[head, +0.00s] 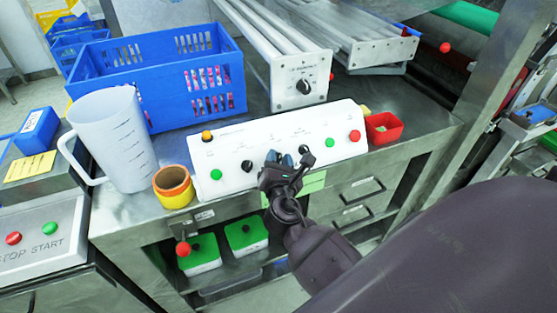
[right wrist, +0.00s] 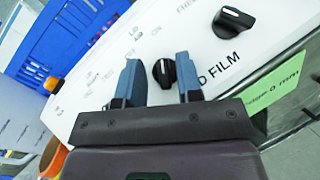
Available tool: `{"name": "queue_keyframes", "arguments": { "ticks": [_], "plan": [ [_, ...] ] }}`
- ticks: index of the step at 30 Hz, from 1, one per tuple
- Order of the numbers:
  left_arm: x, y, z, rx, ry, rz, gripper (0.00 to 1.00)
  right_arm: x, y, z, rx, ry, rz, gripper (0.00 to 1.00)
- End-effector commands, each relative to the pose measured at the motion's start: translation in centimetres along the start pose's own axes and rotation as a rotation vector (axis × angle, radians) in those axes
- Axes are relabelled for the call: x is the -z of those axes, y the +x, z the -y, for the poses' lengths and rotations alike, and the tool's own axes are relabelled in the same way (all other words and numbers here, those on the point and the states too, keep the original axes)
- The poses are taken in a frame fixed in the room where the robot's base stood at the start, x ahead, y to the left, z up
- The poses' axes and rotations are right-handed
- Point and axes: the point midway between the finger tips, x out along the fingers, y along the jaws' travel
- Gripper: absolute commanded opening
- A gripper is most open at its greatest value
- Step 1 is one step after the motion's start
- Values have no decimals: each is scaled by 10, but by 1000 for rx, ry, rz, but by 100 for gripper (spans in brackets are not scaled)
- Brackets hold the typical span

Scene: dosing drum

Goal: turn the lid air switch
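A white control panel (head: 232,150) with black rotary switches and coloured buttons lies along the steel table. My right gripper (head: 288,158) is at the panel's front middle. In the right wrist view, the right gripper (right wrist: 161,82) is open, its two blue fingers on either side of a black rotary switch (right wrist: 163,72) with a white pointer line. Touching cannot be made out. Print beside this switch is partly hidden; "FILM" is readable, so I cannot tell surely whether it is the lid air switch. Another black switch (right wrist: 233,22) sits to its upper right. My left gripper is out of view.
A blue crate (head: 150,118), a clear jug (head: 112,135) and a yellow-orange cup (head: 174,187) stand behind and left of the panel. A red bin (head: 384,128) is at its right end. A green tag (right wrist: 275,93) hangs at its front edge.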

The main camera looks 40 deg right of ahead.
Motion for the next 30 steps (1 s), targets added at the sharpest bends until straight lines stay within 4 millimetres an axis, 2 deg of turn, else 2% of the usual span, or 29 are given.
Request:
{"name": "queue_keyframes", "arguments": {
  "ticks": [3,14,17,30],
  "plan": [
    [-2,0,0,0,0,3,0,5,-1,4,8,-4,-10,37],
    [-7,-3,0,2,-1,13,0,5,-5,3,6,-3,-10,37],
    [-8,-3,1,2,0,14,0,6,-14,4,7,-3,-12,37],
    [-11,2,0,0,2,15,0,6,-88,4,8,-4,-13,37]
  ]
}}
